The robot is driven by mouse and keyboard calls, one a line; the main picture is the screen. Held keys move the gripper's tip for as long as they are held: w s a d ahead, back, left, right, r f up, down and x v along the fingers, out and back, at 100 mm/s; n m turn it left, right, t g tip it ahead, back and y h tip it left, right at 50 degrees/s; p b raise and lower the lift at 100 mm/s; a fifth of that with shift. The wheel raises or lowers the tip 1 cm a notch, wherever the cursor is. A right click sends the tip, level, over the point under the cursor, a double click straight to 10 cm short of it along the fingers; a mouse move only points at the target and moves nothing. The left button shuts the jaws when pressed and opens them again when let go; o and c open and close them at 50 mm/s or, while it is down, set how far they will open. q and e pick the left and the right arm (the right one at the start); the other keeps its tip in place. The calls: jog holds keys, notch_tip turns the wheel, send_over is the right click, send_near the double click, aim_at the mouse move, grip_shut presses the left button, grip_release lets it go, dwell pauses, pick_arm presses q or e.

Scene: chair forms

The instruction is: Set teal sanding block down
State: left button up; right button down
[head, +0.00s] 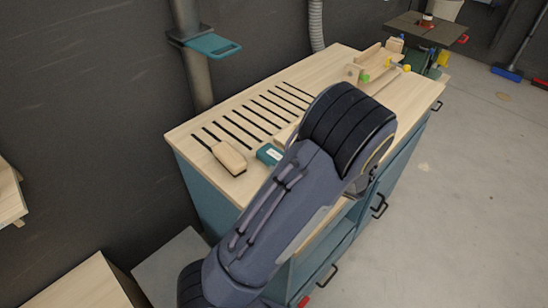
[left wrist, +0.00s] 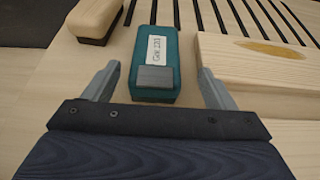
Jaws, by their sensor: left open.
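The teal sanding block (head: 268,154) lies on the slotted wooden bench top, just left of my arm in the head view. In the left wrist view the teal block (left wrist: 155,60) has a white label and a grey patch at its near end. My left gripper (left wrist: 159,68) is open, with one finger on each side of the block's near part and a visible gap on both sides. The gripper's fingers are hidden behind my arm in the head view. My right gripper is not in view.
A wooden-backed brush (head: 230,158) lies left of the block and also shows in the left wrist view (left wrist: 94,20). A pale wooden piece (left wrist: 255,75) lies right of the block. Dark slots run across the bench top (head: 188,133). A wooden fixture (head: 376,65) stands at the far end.

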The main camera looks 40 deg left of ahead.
aim_at(276, 158)
pick_arm(q)
jog(key=x, duration=0.5)
jog(key=shift+s+a+p, duration=0.15)
jog(key=shift+s+p, duration=0.05)
jog(key=shift+p, duration=0.1)
jog(key=c, duration=1.2)
